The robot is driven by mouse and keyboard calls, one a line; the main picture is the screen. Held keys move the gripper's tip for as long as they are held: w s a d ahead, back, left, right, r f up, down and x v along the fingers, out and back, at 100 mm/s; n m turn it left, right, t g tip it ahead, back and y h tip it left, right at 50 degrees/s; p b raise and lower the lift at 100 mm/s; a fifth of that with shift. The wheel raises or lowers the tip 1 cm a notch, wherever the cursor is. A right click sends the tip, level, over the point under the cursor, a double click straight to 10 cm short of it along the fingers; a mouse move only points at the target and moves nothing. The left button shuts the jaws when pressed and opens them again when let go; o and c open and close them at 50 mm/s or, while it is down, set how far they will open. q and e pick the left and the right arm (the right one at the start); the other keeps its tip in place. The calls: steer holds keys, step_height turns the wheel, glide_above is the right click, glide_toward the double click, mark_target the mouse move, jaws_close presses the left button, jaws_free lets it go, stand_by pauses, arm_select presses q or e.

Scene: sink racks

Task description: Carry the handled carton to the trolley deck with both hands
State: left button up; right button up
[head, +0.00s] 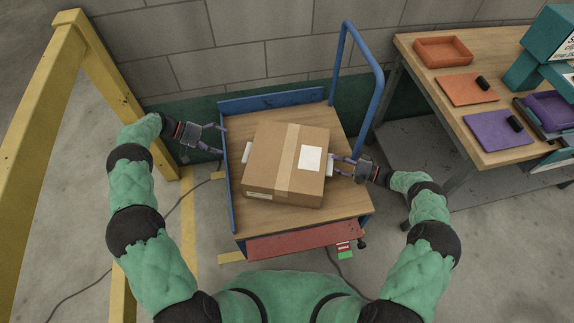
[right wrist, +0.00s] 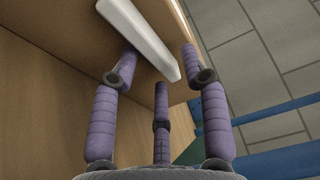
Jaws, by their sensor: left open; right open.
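The brown carton (head: 265,165), with a tape strip and a white label on top, appears to rest on the wooden trolley deck (head: 240,217). A white handle (head: 247,152) sticks out on its left side. Another white handle on its right side shows in the right wrist view (right wrist: 140,35). My left gripper (head: 222,140) is open and empty by the deck's left edge, apart from the left handle. My right gripper (head: 334,166) is open close at the right handle; its fingers also show in the right wrist view (right wrist: 158,60). Whether they touch the handle is unclear.
The trolley has a blue push bar (head: 378,90) at right and a red front panel (head: 300,241). A workbench (head: 425,85) with trays and mats stands at right. A yellow frame (head: 88,60) stands at left, and a block wall behind.

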steer(key=v, duration=1.1)
steer(key=shift+d, duration=0.25)
